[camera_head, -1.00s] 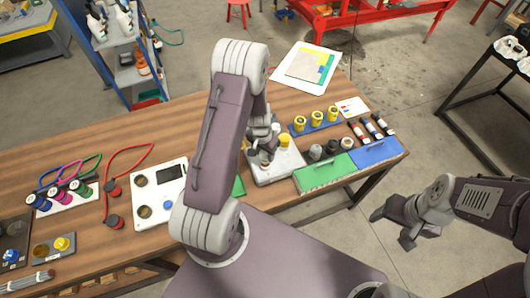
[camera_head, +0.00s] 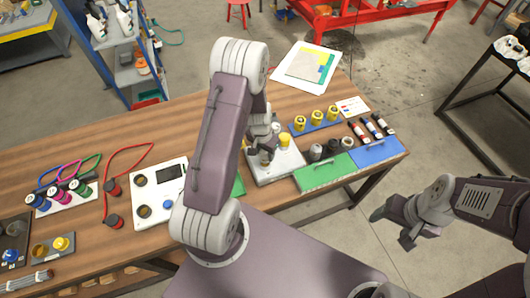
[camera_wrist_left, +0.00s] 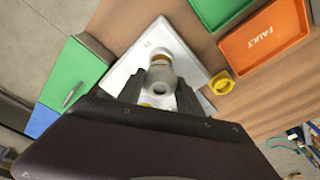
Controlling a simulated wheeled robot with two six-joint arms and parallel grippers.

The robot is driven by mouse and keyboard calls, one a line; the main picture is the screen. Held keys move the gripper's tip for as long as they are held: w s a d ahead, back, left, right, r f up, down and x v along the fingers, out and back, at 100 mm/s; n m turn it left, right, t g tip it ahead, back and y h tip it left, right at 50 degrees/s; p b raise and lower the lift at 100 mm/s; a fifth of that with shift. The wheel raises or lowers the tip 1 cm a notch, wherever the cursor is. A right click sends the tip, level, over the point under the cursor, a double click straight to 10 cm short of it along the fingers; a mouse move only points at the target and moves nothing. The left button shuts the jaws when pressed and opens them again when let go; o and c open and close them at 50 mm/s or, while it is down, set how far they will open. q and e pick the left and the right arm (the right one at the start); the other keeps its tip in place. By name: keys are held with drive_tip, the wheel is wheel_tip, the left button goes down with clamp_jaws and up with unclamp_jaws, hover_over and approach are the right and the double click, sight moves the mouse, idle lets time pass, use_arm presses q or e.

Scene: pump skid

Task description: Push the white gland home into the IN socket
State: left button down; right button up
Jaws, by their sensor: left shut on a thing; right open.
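The white plate (camera_head: 288,165) with the sockets lies on the wooden bench, and it also shows in the left wrist view (camera_wrist_left: 122,78). My left gripper (camera_head: 264,152) is over the plate, pointing down. In the left wrist view its two fingers (camera_wrist_left: 161,88) are shut on the white gland (camera_wrist_left: 160,87), one on each side. A little yellow shows just beyond the gland. The socket beneath is hidden, so I cannot tell how deep the gland sits. A yellow cap (camera_head: 285,140) stands at the plate's far side. My right gripper (camera_head: 390,222) is open and empty, off the bench's front.
Several yellow fittings (camera_head: 316,117) stand on a blue strip. A white panel (camera_head: 158,190) lies to the left. An orange tray (camera_wrist_left: 264,42) shows in the wrist view.

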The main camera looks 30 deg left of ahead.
use_arm(q)
drive_tip(key=shift+f+b, duration=1.8)
drive_tip(key=shift+b, duration=0.05)
idle(0.3)
drive_tip(key=c, duration=0.7)
unclamp_jaws()
drive_tip(key=r, duration=0.6)
drive_tip(key=s+r, duration=0.1)
drive_tip(key=r, duration=0.2)
drive_tip(key=shift+s, duration=0.1)
drive_tip(key=shift+a, duration=0.1)
